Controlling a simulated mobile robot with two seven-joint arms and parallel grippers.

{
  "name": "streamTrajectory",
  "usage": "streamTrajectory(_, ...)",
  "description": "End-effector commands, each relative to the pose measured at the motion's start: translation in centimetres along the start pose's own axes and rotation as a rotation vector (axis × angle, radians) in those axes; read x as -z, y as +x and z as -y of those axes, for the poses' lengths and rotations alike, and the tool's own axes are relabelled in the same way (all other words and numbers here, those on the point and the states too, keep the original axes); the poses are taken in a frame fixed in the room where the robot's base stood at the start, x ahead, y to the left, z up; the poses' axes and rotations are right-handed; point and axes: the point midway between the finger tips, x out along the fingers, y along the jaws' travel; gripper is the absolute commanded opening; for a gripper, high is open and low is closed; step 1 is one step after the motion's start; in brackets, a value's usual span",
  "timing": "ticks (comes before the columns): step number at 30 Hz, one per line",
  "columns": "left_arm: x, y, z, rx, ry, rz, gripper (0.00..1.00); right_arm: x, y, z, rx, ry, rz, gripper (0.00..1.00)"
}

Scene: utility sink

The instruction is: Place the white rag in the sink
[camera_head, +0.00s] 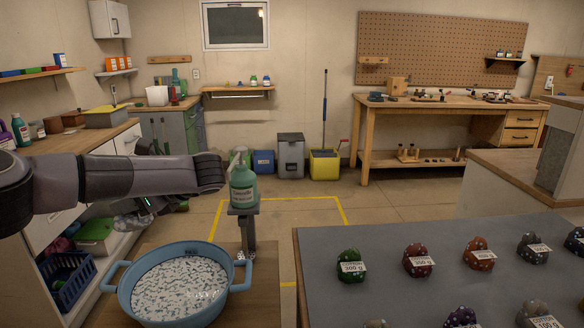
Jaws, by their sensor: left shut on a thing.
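My left arm comes in from the left, and its gripper (230,177) is at the upper part of a green bottle (243,192) with a pale top and a label. The gripper is shut on the bottle, which is upright; its fingers are hard to make out. A grey post is directly under the bottle. Below and to the left, a round blue basin (128,305) with two handles holds a white, dark-flecked filling. I cannot make out a separate white rag or tell whether it is part of that filling. My right gripper is not in view.
A grey-topped table (330,295) at the right carries several coloured lumps with weight labels. A dark blue crate (68,292) is at the lower left. Open floor with a yellow outline lies behind the basin. A wooden workbench (430,104) stands at the back.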

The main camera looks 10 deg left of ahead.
Motion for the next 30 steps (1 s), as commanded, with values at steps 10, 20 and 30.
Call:
streamTrajectory(10,2.7,-2.4,-0.3,0.148,0.066,-0.001,0.00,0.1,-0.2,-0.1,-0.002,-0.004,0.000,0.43)
streamTrajectory(20,8.2,-7.5,-2.4,0.456,0.193,-0.002,0.00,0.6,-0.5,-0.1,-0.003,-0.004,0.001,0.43)
streamTrajectory(30,13.5,-13.2,-7.3,0.800,0.335,-0.003,0.00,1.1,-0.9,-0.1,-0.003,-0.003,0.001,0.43)
